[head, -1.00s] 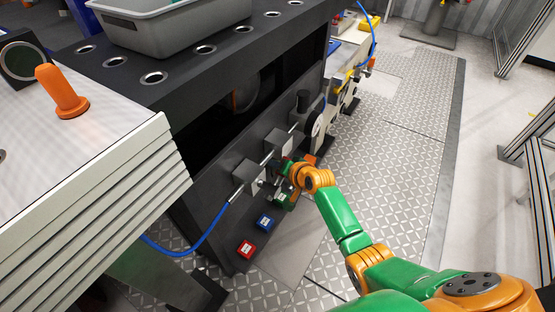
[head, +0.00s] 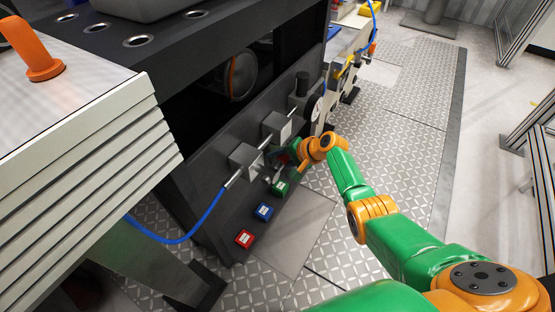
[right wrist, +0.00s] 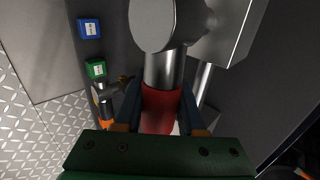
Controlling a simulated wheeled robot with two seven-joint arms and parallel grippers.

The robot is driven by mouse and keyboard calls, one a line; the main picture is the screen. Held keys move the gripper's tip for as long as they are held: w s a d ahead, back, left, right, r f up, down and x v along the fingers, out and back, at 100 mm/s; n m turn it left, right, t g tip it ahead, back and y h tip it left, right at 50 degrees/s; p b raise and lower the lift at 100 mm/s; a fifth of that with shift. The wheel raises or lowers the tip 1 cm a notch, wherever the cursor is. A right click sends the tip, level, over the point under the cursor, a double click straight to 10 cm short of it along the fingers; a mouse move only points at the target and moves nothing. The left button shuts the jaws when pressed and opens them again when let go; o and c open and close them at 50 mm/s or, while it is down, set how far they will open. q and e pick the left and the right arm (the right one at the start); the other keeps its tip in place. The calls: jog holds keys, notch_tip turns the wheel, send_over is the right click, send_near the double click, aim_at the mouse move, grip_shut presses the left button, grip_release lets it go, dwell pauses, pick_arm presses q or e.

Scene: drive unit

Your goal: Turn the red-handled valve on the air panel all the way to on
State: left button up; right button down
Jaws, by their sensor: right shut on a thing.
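The valve's red handle (right wrist: 160,108) stands between the two fingers of my right gripper (right wrist: 160,115) in the right wrist view, and the gripper is shut on it. A silver shaft joins the handle to a round metal valve body (right wrist: 165,22). In the head view my right gripper (head: 285,158) is at the face of the dark air panel (head: 222,238), beside the metal line. There the handle is mostly hidden by the gripper and wrist, so its exact angle cannot be told. My left gripper is not in view.
A blue hose (head: 205,215) hangs at left. A slatted white unit (head: 110,165) stands at left.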

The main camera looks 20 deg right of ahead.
aim_at(287, 157)
dwell(0.3)
jog(key=shift+c, duration=2.4)
grip_release()
jog(key=shift+f, duration=0.15)
jog(key=shift+s+d+r+p, duration=0.1)
jog(key=shift+r+p, duration=0.25)
jog(key=p+v, duration=0.4)
jog(key=v, duration=0.2)
jog(key=shift+s+d+r, duration=0.1)
jog(key=shift+s, duration=0.15)
